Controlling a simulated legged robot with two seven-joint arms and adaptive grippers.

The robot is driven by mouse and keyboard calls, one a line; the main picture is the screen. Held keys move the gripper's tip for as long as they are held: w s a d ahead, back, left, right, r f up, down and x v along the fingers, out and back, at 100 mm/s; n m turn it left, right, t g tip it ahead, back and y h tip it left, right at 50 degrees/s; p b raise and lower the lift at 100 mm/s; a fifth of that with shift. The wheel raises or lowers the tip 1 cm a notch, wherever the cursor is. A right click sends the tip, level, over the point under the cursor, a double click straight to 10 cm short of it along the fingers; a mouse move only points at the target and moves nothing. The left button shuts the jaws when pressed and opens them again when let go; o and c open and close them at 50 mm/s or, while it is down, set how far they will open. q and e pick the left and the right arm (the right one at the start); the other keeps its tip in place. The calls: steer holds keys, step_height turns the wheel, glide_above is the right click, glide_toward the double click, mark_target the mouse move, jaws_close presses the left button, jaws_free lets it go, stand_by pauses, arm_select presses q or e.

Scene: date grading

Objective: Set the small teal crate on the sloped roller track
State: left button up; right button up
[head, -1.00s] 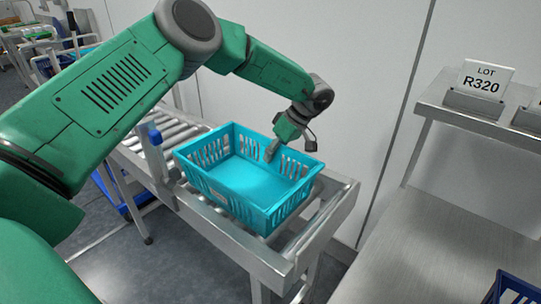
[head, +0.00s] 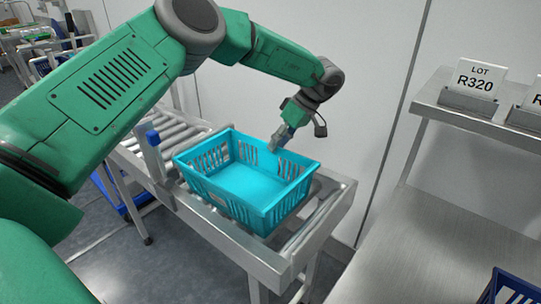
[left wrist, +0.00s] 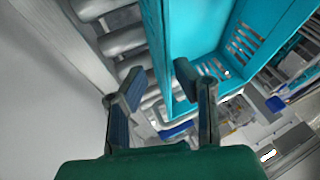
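The small teal crate (head: 242,214) is empty and rests on the sloped roller track (head: 345,200), near its front end. My left gripper (head: 275,149) is at the crate's far wall, with its fingertips around rim height. In the left wrist view, the two fingers of the left gripper (left wrist: 155,80) stand apart, and the edge of the crate's wall (left wrist: 156,45) shows beyond the gap between them. The fingers appear clear of the wall. The crate's underside is hidden. My right gripper is not in view.
A steel bench (head: 440,235) stands at the right, with a shelf holding a LOT R320 sign (head: 478,78). A dark blue crate (head: 512,288) shows at the lower right corner. A blue-topped post (head: 152,138) stands beside the track. Bare rollers (head: 170,130) lie behind the crate.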

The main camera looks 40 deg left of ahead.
arm_select(q)
steer(key=v, duration=0.7)
steer(key=shift+r, duration=0.35)
steer(key=shift+w+d, duration=0.15)
